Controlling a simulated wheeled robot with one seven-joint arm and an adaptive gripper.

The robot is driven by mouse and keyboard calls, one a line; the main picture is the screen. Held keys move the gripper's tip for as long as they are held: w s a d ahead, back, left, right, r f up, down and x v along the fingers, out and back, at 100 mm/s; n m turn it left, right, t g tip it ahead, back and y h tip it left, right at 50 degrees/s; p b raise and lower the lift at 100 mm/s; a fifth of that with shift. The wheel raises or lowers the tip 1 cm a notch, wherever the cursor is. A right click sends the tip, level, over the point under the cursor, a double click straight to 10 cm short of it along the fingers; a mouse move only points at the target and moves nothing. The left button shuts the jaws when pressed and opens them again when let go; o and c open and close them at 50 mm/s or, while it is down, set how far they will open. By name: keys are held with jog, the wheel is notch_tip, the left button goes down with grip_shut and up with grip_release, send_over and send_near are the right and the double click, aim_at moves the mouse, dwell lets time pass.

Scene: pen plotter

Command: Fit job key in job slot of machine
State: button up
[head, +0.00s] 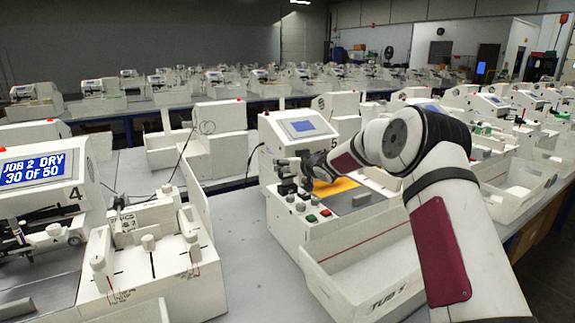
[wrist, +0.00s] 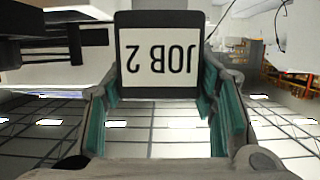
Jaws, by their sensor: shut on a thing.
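The job key is a dark-framed plate with a white label reading "JOB 2", upside down in the wrist view (wrist: 160,55). My gripper (wrist: 160,88) is shut on it, with one teal-padded finger at each side. The key is too small to make out in the head view. The job slot cannot be made out in either view.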

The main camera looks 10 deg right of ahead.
jog(key=shift+f+b, duration=0.65)
jog(key=shift+f, duration=1.1)
jog(key=o, duration=1.2)
jog(key=v, duration=1.2)
